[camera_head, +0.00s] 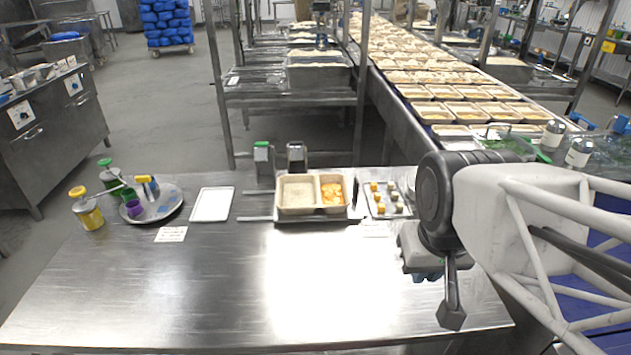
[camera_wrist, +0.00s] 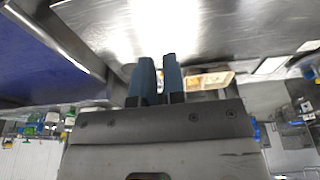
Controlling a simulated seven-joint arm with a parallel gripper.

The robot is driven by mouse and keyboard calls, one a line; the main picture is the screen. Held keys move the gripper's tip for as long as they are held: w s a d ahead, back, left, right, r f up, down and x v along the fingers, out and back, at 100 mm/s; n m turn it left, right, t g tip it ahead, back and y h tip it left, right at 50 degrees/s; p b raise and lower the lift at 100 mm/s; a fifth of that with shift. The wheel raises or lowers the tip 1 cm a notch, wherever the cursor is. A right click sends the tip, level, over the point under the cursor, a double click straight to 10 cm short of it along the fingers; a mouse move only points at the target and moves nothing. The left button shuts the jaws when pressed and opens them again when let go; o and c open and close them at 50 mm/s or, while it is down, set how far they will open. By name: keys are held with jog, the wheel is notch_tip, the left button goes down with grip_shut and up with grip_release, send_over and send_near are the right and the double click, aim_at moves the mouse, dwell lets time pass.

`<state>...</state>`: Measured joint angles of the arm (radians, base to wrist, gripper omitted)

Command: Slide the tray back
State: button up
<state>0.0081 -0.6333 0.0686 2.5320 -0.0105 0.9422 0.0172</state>
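The tray (camera_head: 297,209) is a beige two-compartment tray lying at the back edge of the steel table. Its left compartment looks plain beige inside, and its right one holds orange food. It also shows beyond my fingers in the wrist view (camera_wrist: 208,80). My gripper (camera_head: 428,276) hangs over the right part of the table, to the right of the tray and nearer the front, clear of it. In the wrist view my two blue fingers (camera_wrist: 159,72) stand slightly apart with a narrow gap and nothing between them. My arm partly hides the gripper in the head view.
A small tray with yellow and pale cubes (camera_head: 388,200) stands right of the tray. A white board (camera_head: 212,204) and a round metal platter (camera_head: 151,213) with small containers lie left. Two dispensers (camera_head: 264,160) stand behind. The table's middle and front (camera_head: 200,290) are clear.

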jog(key=shift+o, duration=0.9)
jog(key=shift+w, duration=0.1)
jog(key=w, duration=0.1)
jog(key=g, duration=0.7)
send_over(356, 179)
jog(key=w, duration=0.3)
notch_tip(356, 179, down, 12)
jog(key=shift+s+f, duration=0.2)
jog(key=shift+s, duration=0.05)
jog(key=shift+f, duration=0.1)
jog(key=shift+x, duration=3.8)
